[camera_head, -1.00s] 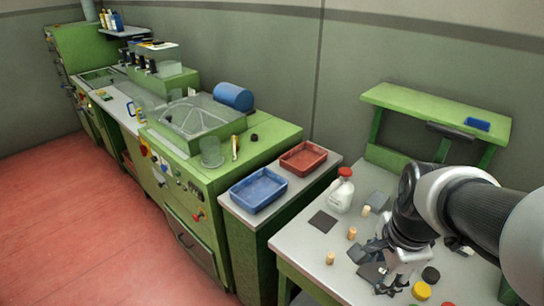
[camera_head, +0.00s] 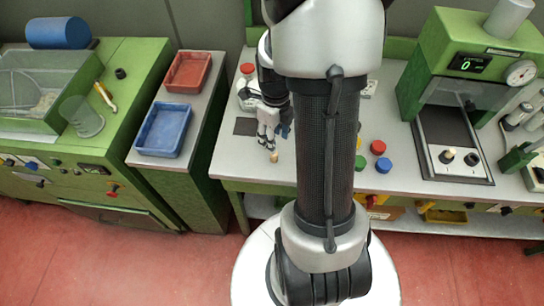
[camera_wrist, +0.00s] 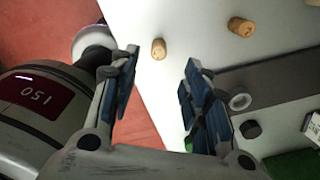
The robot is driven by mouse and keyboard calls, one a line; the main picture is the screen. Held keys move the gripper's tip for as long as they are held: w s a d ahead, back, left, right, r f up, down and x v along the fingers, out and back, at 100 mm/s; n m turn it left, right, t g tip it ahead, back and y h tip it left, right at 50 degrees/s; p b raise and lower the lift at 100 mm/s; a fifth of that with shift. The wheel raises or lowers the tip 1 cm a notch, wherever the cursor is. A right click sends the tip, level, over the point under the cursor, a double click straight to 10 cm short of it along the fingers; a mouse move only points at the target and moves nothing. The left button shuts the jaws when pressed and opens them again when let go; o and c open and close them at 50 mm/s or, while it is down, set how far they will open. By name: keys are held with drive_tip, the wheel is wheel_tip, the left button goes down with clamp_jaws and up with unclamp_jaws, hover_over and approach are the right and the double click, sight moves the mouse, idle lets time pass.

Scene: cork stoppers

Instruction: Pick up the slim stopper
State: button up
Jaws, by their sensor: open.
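In the wrist view a small tan cork stopper (camera_wrist: 158,49) stands on the pale table just beyond the gap between my fingertips. A second stopper (camera_wrist: 241,26) lies to its right and looks wider. A third (camera_wrist: 314,2) is cut off at the top right edge. The nearest one looks slimmest, though its tilt makes this hard to judge. My gripper (camera_wrist: 156,80) is open and empty, its blue-padded fingers apart. In the head view my gripper (camera_head: 268,136) points down over the table's left part, with a stopper (camera_head: 274,158) just below its tips. The other stoppers are hidden there.
A red cap (camera_head: 378,147) and a blue cap (camera_head: 383,165) sit right of my arm. Blue tray (camera_head: 165,130) and red tray (camera_head: 188,72) stand on the left counter.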

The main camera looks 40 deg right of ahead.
sight(274, 157)
wheel_tip(274, 157, down, 9)
drive_tip(key=b, duration=0.3)
drive_tip(key=shift+a, duration=0.1)
drive_tip(key=shift+c, duration=0.2)
drive_tip(key=c, duration=0.7)
drive_tip(key=shift+c, duration=0.2)
